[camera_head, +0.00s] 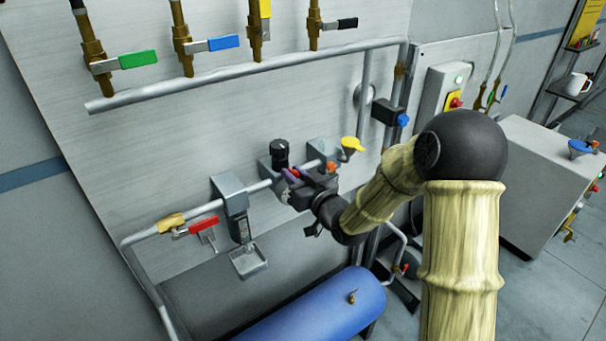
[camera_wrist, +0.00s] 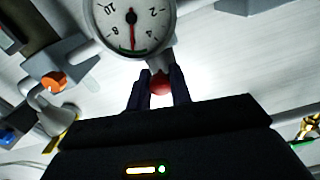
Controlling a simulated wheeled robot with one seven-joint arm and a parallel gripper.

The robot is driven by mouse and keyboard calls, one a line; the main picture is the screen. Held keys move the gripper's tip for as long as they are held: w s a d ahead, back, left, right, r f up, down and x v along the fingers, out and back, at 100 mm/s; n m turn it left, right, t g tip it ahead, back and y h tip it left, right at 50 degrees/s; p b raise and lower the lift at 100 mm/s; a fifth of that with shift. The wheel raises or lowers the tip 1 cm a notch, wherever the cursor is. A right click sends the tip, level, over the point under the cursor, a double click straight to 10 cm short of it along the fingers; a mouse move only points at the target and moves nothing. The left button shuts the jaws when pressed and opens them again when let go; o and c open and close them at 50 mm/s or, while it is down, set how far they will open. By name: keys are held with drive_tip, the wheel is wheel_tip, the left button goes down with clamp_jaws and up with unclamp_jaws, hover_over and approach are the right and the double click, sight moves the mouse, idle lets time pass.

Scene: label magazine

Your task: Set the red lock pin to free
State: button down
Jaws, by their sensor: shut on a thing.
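The red lock pin (camera_wrist: 160,84) is a small round red knob just under a pressure gauge in the wrist view. My gripper (camera_wrist: 158,88) has its two dark fingers shut on it, one on each side. In the head view the red pin (camera_head: 294,174) shows as a small red spot by the dark regulator (camera_head: 280,157) on the horizontal pipe. My gripper (camera_head: 296,182) is at that regulator and hides part of it. I cannot tell whether the pin is pulled out or seated.
The gauge (camera_wrist: 132,18) sits close above my fingers. An orange knob (camera_wrist: 54,82) is nearby, and a yellow handle (camera_head: 352,144) stands to the right of the regulator. A red lever (camera_head: 203,224) is left. A blue tank (camera_head: 318,308) lies below.

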drive_tip(key=shift+d+f, duration=0.1)
drive_tip(key=shift+f, duration=0.05)
drive_tip(key=c, duration=1.3)
unclamp_jaws()
drive_tip(key=shift+s, duration=0.1)
drive_tip(key=shift+o, duration=0.2)
drive_tip(key=shift+s, duration=0.1)
drive_tip(key=b+v, duration=1.2)
drive_tip(key=v, duration=0.5)
drive_tip(key=shift+d, duration=0.15)
